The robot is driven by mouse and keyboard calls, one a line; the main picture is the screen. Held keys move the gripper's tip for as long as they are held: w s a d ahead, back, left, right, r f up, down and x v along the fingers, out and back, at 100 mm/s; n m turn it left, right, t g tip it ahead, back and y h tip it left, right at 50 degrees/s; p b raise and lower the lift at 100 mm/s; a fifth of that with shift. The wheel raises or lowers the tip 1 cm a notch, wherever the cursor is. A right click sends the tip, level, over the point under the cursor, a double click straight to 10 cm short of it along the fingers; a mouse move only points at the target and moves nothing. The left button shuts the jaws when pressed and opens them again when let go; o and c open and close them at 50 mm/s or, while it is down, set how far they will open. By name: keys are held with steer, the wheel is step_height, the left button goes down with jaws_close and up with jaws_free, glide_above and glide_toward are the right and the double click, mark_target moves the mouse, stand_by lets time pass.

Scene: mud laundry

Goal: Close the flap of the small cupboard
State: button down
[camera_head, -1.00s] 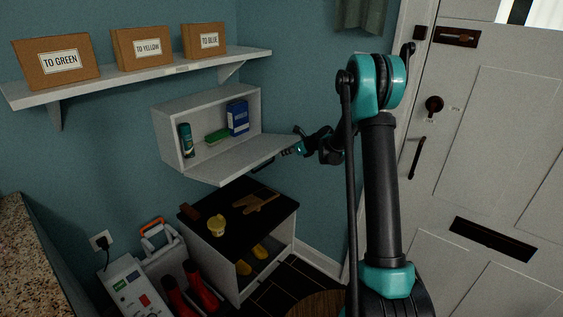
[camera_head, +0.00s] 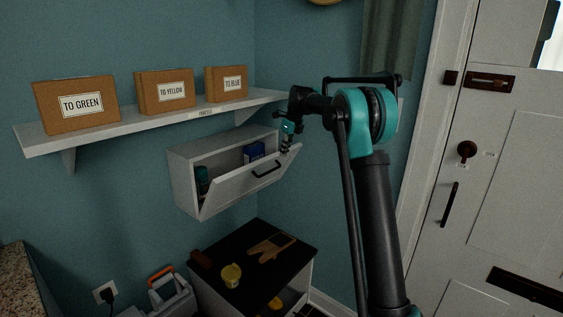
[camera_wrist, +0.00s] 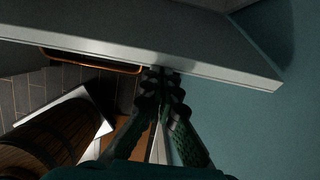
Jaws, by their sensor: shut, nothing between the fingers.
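The small cupboard (camera_head: 183,178) is a white box on the teal wall below the shelf. Its flap (camera_head: 232,190), hinged at the bottom, is tilted up and partly shut, leaning outward with a gap at the top. A dark handle (camera_head: 266,169) is on its outer face. A green can (camera_head: 202,181) and a blue box (camera_head: 254,152) show inside through the gap. My gripper (camera_head: 289,149) is shut and empty at the flap's upper right corner. In the wrist view my closed fingertips (camera_wrist: 162,72) appear at the flap's edge (camera_wrist: 200,66); contact is likely but not certain.
A wall shelf (camera_head: 150,118) with several labelled cardboard boxes (camera_head: 164,92) is just above the cupboard. A dark-topped bench (camera_head: 230,283) with gloves (camera_head: 270,248) and a yellow cup stands below. The white door (camera_head: 510,190) is at the right.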

steer(key=shift+w+a+r, duration=0.55)
steer(key=shift+w+a, duration=0.1)
steer(key=shift+a, duration=0.2)
steer(key=shift+w+a+r, duration=0.55)
steer(key=shift+w+a, duration=0.1)
steer(key=shift+a, duration=0.2)
steer(key=shift+d, duration=0.1)
